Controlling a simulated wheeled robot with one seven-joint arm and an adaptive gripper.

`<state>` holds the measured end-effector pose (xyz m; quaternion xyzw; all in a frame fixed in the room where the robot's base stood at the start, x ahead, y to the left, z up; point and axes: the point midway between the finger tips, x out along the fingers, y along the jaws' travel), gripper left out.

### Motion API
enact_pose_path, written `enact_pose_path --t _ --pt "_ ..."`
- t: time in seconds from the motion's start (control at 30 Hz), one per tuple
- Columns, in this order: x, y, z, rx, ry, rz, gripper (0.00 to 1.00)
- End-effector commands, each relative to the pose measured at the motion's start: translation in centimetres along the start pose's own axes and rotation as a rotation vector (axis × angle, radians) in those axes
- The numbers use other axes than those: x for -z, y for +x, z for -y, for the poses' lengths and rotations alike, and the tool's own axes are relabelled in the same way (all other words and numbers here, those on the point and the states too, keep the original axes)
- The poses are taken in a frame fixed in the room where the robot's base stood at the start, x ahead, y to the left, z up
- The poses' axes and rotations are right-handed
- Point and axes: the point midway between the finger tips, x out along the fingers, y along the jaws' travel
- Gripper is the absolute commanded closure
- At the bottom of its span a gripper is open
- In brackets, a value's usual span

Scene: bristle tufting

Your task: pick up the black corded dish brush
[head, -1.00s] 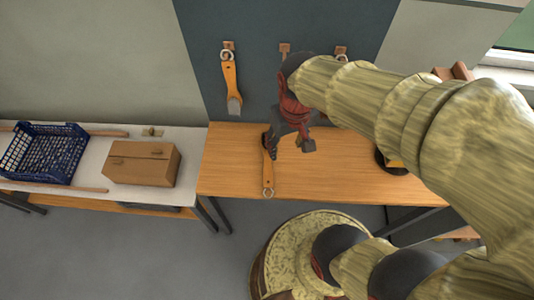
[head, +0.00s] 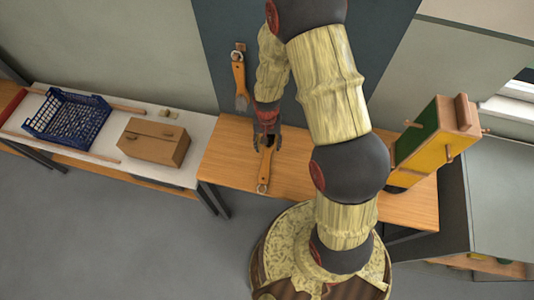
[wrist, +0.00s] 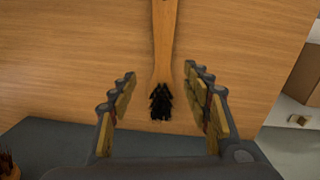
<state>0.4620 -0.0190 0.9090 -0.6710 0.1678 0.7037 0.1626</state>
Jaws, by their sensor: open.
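The dish brush lies on the wooden table, its wooden handle (head: 265,170) toward the front with a ring at the end. In the wrist view its handle (wrist: 165,40) runs up from a black bristle head (wrist: 160,104). My gripper (head: 267,141) is low over the brush's far end in the head view, hiding the bristles there. In the wrist view my gripper (wrist: 160,76) is open, with one finger on each side of the brush's head and lower handle. Gaps show on both sides, and nothing is held.
An orange-handled tool (head: 240,82) hangs on the dark wall panel. A green and yellow box (head: 430,145) stands at the table's right. On the white table at left are a blue crate (head: 68,120) and a cardboard box (head: 153,143). Wooden tabletop (head: 222,165) left of the brush is clear.

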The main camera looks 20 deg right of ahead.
Motion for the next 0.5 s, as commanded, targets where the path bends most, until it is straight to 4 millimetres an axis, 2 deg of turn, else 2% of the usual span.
enact_pose_path --t 0.03,0.17,0.5 --pt "0.7 -0.1 0.3 0.011 0.027 -0.023 0.51" --pt "1.1 0.3 0.5 0.020 0.067 -0.041 0.51" --pt "0.9 3.7 0.4 0.019 0.070 -0.038 0.51"
